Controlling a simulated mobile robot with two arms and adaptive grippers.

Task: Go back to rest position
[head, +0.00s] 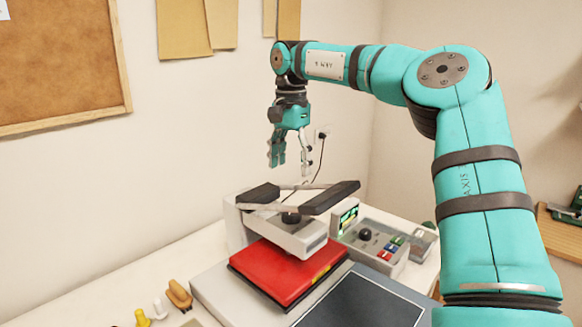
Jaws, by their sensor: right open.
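My right gripper (291,160) hangs from the teal right arm, fingers pointing down. It is open and empty, in the air above and behind the handles of a press machine. The press (240,230) stands on the table, with two black-padded handles (330,198) and a white head. My left gripper is not in the head view.
A control box (378,246) with a green screen and coloured buttons sits right of the press. A dark flat panel (360,302) lies in front. Small tools, including a brown-handled one (179,295), are at the lower left. A corkboard (60,60) hangs on the wall. A side table (560,232) is at right.

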